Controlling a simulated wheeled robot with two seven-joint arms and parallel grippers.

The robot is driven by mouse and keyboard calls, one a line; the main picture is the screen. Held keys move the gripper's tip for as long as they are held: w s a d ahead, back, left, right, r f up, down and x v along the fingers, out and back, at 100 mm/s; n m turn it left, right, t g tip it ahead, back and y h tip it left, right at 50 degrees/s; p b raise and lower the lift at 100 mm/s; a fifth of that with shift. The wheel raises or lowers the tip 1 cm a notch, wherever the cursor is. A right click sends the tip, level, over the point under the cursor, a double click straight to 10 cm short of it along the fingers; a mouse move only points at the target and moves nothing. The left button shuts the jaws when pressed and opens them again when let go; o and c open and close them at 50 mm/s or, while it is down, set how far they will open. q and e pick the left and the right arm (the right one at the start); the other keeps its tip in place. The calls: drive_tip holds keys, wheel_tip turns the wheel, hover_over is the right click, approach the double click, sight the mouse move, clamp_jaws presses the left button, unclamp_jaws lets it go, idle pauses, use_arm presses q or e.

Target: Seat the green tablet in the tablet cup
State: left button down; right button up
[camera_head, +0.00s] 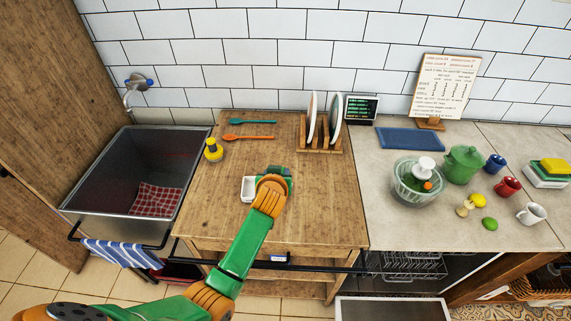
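My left arm, green and orange, reaches up from the bottom left over the wooden counter. My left gripper is at the arm's end, with its fingers hidden beneath the orange wrist, so I cannot see whether it is open or holds anything. A small white open tray (248,189) lies at the wrist's left side. A green piece (280,171) shows just behind the wrist; I cannot tell whether it is the green tablet or part of the gripper. I cannot make out the tablet cup. My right gripper is not in view.
A sink (130,170) is at left. At right are a glass bowl (405,190), green pot (462,165) and mugs. An open dishwasher (405,266) is below.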

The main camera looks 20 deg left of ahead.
use_arm(q)
drive_tip(key=s+a+f+m+h+b, duration=0.2)
drive_tip(key=s+a+b, duration=0.1)
drive_tip(key=a, duration=0.2)
drive_tip(key=s+d+r+m+g+h+b, duration=0.1)
drive_tip(key=s+d+r+m+h, duration=0.1)
drive_tip(key=s+r+m+h, duration=0.1)
drive_tip(key=s+d+r+m+g+h+b, duration=0.1)
drive_tip(key=s+d+r+m+g+h, duration=0.1)
drive_tip(key=s+m, duration=0.3)
drive_tip(key=s+d+r+m+g+h+b, duration=0.1)
drive_tip(key=s+d+r+m+h, duration=0.1)
drive_tip(key=s, duration=0.7)
wheel_tip(320, 180, up, 2)
drive_tip(key=m+h, duration=0.1)
drive_tip(key=h, duration=0.1)
drive_tip(key=shift+s+d+m+h, duration=0.15)
drive_tip(key=shift+d+m+h, duration=0.15)
drive_tip(key=shift+m+h, duration=0.1)
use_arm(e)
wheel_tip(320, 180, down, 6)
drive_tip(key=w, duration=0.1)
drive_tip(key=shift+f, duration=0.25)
